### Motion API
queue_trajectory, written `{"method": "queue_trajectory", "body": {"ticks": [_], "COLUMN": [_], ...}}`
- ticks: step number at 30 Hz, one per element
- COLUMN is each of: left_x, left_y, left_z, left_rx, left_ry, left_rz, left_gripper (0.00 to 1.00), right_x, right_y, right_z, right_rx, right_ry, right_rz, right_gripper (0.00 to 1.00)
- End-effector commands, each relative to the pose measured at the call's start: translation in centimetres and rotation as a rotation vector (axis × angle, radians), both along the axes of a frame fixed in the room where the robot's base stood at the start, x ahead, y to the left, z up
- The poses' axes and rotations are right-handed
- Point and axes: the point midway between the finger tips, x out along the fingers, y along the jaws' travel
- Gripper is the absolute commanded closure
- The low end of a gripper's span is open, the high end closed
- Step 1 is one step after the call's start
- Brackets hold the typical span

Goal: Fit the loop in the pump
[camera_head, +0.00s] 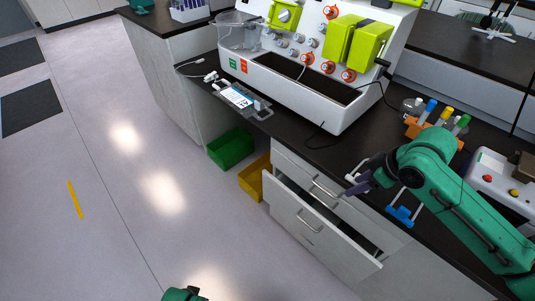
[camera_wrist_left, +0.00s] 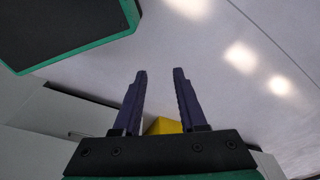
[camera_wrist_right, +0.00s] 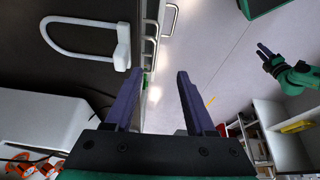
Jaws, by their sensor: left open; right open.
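A white U-shaped loop with a white end block (camera_wrist_right: 122,48) lies on the dark counter in the right wrist view, to the left of my right fingers and apart from them. My right gripper (camera_head: 362,182) is open and empty at the counter's front edge; its fingers also show in the right wrist view (camera_wrist_right: 160,80). A green pump with a white knob (camera_head: 285,15) is on the front of the white machine (camera_head: 300,75). My left gripper (camera_wrist_left: 160,80) is open and empty above the floor; in the head view only a green piece of that arm shows.
A drawer (camera_head: 312,226) stands open below the counter. A green bin (camera_head: 231,149) and a yellow bin (camera_head: 254,178) are on the floor. The floor at left is clear.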

Motion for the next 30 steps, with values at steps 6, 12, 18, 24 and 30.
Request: {"method": "queue_trajectory", "body": {"ticks": [6, 12, 18, 24, 30], "left_x": [-9.8, -11.5, -11.6, -11.6, -11.6], "left_y": [1.8, 2.2, 2.2, 2.2, 2.2], "left_z": [-6.3, -6.9, -7.0, -7.0, -7.0], "left_rx": [0.01, 0.011, 0.011, 0.012, 0.012], "left_ry": [0.063, 0.067, 0.068, 0.069, 0.069], "left_rz": [-0.014, -0.016, -0.016, -0.016, -0.016], "left_gripper": [0.59, 0.59, 0.59, 0.59, 0.59], "right_x": [0.9, 1.0, 2.5, 3.4, 4.7], "right_y": [-6.0, -6.2, -4.8, -4.1, -3.2], "right_z": [8.3, 8.3, 3.4, 0.6, -2.8], "right_rx": [-0.004, 0.02, 0.02, 0.019, 0.019], "right_ry": [0.014, 0.023, 0.023, 0.021, 0.021], "right_rz": [-0.053, -0.069, -0.069, -0.07, -0.068], "right_gripper": [0.45, 0.45, 0.45, 0.45, 0.45]}}
